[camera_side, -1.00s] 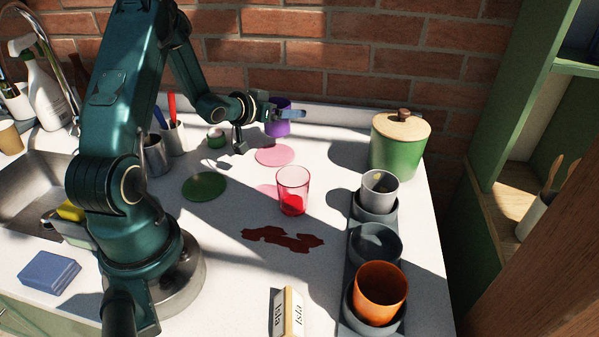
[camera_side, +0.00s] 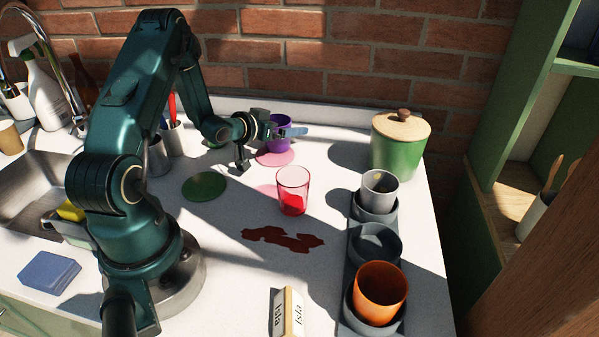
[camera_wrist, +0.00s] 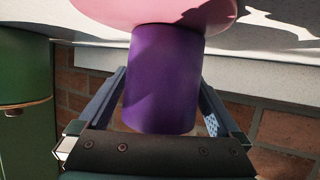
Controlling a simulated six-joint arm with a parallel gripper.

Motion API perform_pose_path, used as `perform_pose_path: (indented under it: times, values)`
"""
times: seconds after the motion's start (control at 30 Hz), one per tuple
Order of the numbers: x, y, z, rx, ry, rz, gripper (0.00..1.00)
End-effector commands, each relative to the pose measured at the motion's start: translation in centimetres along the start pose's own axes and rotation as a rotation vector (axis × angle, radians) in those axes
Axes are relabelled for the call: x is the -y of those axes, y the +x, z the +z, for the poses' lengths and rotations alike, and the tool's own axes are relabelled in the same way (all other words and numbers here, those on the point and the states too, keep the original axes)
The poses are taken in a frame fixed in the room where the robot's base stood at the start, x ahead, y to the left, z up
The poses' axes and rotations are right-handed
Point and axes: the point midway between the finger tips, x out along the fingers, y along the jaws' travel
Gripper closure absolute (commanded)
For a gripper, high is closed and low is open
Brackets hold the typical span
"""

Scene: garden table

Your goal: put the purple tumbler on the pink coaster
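The purple tumbler (camera_side: 279,146) is upright over the pink coaster (camera_side: 284,160) at the back middle of the table. My gripper (camera_side: 290,132) is around it, with fingers on both of its sides. The wrist view shows the tumbler (camera_wrist: 163,85) between the fingers, its base end against the pink coaster (camera_wrist: 110,10). Whether the base rests on the coaster or hovers just above cannot be told. The fingers look closed on the tumbler's sides; the fingertips are partly hidden.
A red glass (camera_side: 292,190) stands in front of the coaster, and a green coaster (camera_side: 204,187) lies left. A lidded green pot (camera_side: 399,150) stands right. A grey tray (camera_side: 376,242) holds a grey cup and an orange cup (camera_side: 381,292). A brown spill (camera_side: 283,238) lies in front.

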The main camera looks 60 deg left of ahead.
Motion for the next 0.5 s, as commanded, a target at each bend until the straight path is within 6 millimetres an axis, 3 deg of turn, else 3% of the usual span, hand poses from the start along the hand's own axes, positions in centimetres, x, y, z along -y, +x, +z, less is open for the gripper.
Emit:
perform_pose_path:
  times: [0.23, 0.5]
  values:
    - [0.0, -0.2, -0.4, -0.001, 0.001, 0.000, 0.00]
    - [0.1, -3.5, -0.3, 0.001, -0.003, -0.004, 0.00]
